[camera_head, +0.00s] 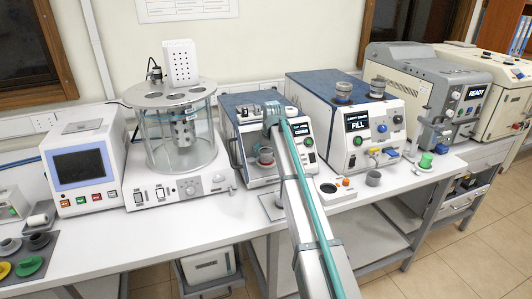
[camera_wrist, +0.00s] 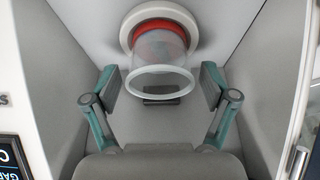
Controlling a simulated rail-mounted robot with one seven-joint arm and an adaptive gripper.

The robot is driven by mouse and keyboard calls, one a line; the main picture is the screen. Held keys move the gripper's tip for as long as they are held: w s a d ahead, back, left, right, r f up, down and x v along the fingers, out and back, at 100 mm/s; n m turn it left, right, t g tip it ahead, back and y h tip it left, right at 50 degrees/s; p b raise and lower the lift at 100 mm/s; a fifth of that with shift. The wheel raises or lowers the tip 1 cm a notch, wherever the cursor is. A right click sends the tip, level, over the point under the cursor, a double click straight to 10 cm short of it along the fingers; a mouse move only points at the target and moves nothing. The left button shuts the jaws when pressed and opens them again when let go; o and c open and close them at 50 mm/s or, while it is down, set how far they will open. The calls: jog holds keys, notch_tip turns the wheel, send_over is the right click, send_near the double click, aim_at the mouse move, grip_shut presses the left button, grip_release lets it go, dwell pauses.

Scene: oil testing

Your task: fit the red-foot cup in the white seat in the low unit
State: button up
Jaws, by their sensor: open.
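The red-foot cup (camera_wrist: 159,62) is a clear cup with a pale rim, ahead of my gripper in the wrist view. Its red foot is at the white round seat (camera_wrist: 126,32), which shows as a ring around the foot; how deep the foot sits cannot be told. My gripper (camera_wrist: 160,84) is open, with one finger on each side of the cup's rim and a visible gap on both sides. In the head view the cup (camera_head: 265,156) shows small at the front of the low blue-topped unit (camera_head: 240,101), partly beside my arm.
The unit's grey side walls (camera_wrist: 260,45) flank my gripper closely. A taller blue-topped unit (camera_head: 320,84) stands to the right, and a glass bath (camera_head: 177,130) to the left.

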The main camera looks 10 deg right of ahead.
jog(key=b+v, duration=0.2)
jog(key=v, duration=1)
jog(key=shift+r, duration=0.2)
jog(key=shift+w, duration=0.1)
